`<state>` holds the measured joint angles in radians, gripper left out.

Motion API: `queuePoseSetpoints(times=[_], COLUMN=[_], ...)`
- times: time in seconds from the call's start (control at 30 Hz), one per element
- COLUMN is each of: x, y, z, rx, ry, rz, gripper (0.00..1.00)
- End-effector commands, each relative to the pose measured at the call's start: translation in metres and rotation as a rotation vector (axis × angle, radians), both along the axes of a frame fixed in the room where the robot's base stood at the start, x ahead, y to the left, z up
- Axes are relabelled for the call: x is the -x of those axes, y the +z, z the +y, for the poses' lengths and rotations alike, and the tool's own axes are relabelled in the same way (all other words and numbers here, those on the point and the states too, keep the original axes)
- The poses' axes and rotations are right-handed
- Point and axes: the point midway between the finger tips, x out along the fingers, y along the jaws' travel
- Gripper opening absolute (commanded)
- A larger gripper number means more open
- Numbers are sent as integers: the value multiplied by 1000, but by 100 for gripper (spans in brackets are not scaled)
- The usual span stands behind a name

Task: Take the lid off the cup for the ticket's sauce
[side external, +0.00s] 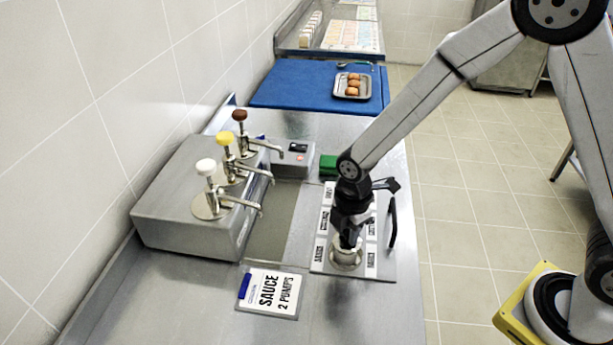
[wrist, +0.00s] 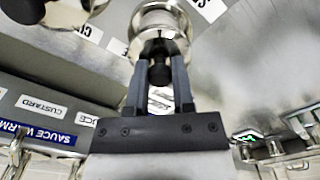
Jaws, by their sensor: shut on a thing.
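The ticket (side external: 270,292) lies on the counter and reads "SAUCE 2 PUMPS". A metal cup (side external: 346,262) stands at the front of a labelled board (side external: 380,268). My gripper (side external: 348,238) is above it, pointing down. In the wrist view, my gripper (wrist: 160,80) is shut on a dark lid knob (wrist: 159,74), with round shiny metal (wrist: 160,22) beyond it. I cannot tell whether the lid is seated or raised. My gripper and wrist hide part of the board and anything behind them.
A steel sauce warmer (side external: 185,225) with white, yellow and brown pump knobs stands left. A black handle (side external: 392,222) rises at the board's right. Behind are a green block (side external: 328,165), blue board (side external: 290,85) and egg tray (side external: 352,95). The front counter is mostly clear.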

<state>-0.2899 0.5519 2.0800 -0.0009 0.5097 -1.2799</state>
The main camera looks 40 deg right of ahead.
Motion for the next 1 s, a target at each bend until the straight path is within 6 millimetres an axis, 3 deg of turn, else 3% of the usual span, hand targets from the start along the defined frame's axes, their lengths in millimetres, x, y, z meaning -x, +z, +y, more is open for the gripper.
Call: queuePoseSetpoints(times=[0.33,0.6,1.0], x=[0,-1,35], y=[7,34,75], z=[0,0,-8], rx=[-1,-2,-2], ry=[0,0,1], rz=[-2,-3,-4], gripper=[0,0,0])
